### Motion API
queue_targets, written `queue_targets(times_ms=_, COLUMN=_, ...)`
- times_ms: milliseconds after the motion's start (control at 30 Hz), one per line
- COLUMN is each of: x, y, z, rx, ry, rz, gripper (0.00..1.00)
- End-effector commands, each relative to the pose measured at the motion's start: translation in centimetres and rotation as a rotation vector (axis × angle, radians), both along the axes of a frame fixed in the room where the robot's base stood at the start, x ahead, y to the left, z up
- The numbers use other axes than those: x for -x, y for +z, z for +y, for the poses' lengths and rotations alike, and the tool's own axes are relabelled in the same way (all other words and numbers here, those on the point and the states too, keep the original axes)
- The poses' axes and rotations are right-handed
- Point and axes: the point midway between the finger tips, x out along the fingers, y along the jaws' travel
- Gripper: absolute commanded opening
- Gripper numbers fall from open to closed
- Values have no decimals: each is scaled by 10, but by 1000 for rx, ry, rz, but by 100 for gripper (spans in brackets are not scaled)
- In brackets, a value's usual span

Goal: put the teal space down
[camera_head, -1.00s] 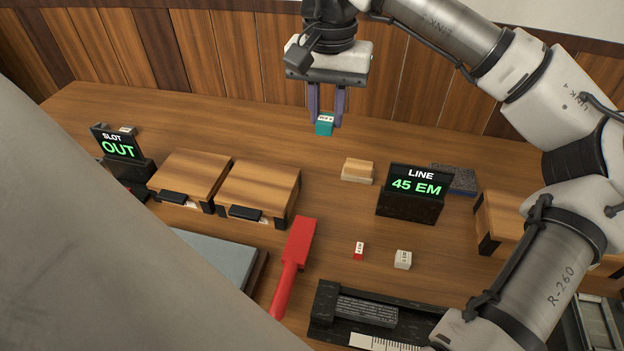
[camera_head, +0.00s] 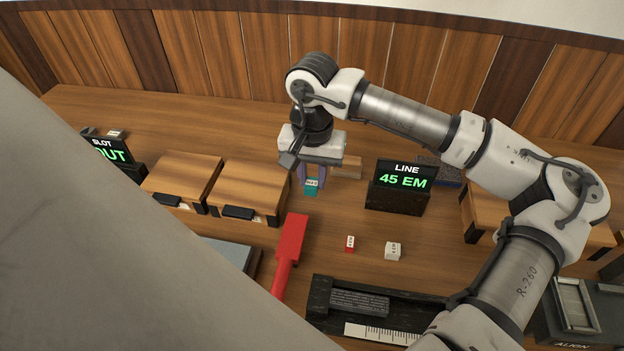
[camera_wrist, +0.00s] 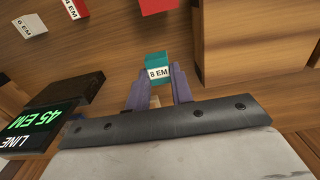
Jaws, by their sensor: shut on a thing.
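The teal space (camera_head: 311,186) is a small block with a white label, which reads 8 EM in the wrist view (camera_wrist: 157,66). My gripper (camera_head: 311,178) is shut on it with two purple fingers, which also show in the wrist view (camera_wrist: 158,85). In the head view the block appears over the table between the right wooden box and the light wooden block. I cannot tell whether it touches the tabletop.
Two wooden boxes (camera_head: 250,188) stand to the left. A red paddle-like tool (camera_head: 291,240), a small red block (camera_head: 350,243) and a white block (camera_head: 392,251) lie nearer. The LINE 45 EM display (camera_head: 398,195) stands to the right.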

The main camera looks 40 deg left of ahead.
Motion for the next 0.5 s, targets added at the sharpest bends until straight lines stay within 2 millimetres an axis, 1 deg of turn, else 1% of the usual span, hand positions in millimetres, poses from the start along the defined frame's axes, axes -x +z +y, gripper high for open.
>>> queue_targets(times_ms=133, x=1, y=-12, z=0, rx=1, ry=1, rz=2, gripper=0)
queue_targets(times_ms=333, x=0, y=-41, z=0, rx=0, ry=0, rz=1, gripper=0)
queue_targets(times_ms=400, x=0, y=-45, z=0, rx=-1, ry=0, rz=0, gripper=0)
queue_targets(times_ms=500, x=0, y=-47, z=0, rx=-2, ry=0, rz=-1, gripper=0)
